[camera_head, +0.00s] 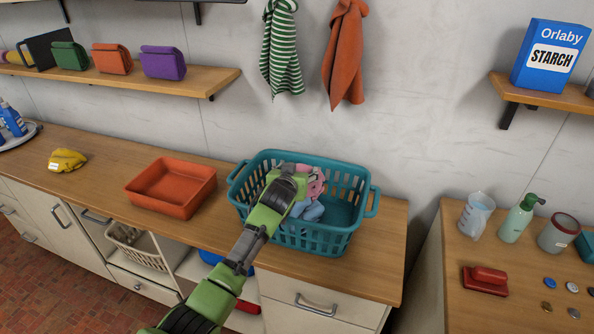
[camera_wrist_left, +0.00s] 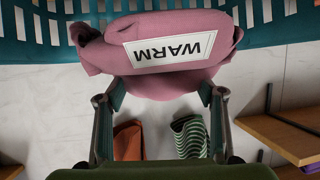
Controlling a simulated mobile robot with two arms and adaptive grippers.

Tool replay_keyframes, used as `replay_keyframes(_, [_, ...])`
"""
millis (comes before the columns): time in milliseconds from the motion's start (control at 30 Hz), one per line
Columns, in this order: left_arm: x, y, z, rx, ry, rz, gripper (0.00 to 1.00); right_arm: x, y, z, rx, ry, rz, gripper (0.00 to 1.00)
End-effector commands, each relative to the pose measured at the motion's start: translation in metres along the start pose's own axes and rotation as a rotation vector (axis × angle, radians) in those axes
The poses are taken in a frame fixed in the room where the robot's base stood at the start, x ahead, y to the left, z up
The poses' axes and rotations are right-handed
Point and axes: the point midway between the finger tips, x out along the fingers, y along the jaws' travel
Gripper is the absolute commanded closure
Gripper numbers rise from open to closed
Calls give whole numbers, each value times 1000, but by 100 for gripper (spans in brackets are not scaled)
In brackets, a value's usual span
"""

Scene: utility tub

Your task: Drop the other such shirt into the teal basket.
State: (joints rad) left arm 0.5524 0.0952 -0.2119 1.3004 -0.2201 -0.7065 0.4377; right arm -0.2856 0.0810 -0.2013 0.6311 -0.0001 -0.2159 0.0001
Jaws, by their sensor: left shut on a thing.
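The teal basket (camera_head: 352,222) stands on the wooden counter. My left gripper (camera_head: 296,178) is over the basket's middle, shut on a folded pink shirt (camera_head: 316,186). In the left wrist view the pink shirt (camera_wrist_left: 165,50) lies between the two fingers and carries a white label reading WARM. The basket's slatted wall (camera_wrist_left: 275,30) shows behind it. Blue cloth (camera_head: 312,211) shows in the basket just below the pink shirt. The gripper hides part of the basket's contents, and I cannot tell whether the pink shirt touches what is under it. My right gripper is not in view.
An orange-red tub (camera_head: 172,188) stands left of the basket, with a labelled yellow bundle (camera_head: 67,160) farther left. A striped towel (camera_head: 281,50) and an orange towel (camera_head: 345,55) hang behind. Bottles and a red brush (camera_head: 486,279) stand on the right counter.

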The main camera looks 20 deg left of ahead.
Motion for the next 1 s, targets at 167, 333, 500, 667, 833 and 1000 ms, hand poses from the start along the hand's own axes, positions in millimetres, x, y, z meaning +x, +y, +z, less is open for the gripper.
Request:
replay_keyframes(167, [-1,0,-3,0,3,1,35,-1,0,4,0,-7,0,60])
replay_keyframes(333, [-1,0,-2,0,2,0,18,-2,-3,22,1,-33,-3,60])
replay_keyframes(500, [0,0,0,0,-1,0,18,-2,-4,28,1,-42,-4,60])
replay_keyframes(667, [-4,0,-1,-1,0,0,18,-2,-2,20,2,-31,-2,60])
replay_keyframes(833, [-20,0,0,-1,1,1,18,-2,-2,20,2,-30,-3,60])
replay_keyframes(1000, [-48,0,-1,-1,2,1,18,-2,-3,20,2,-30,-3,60])
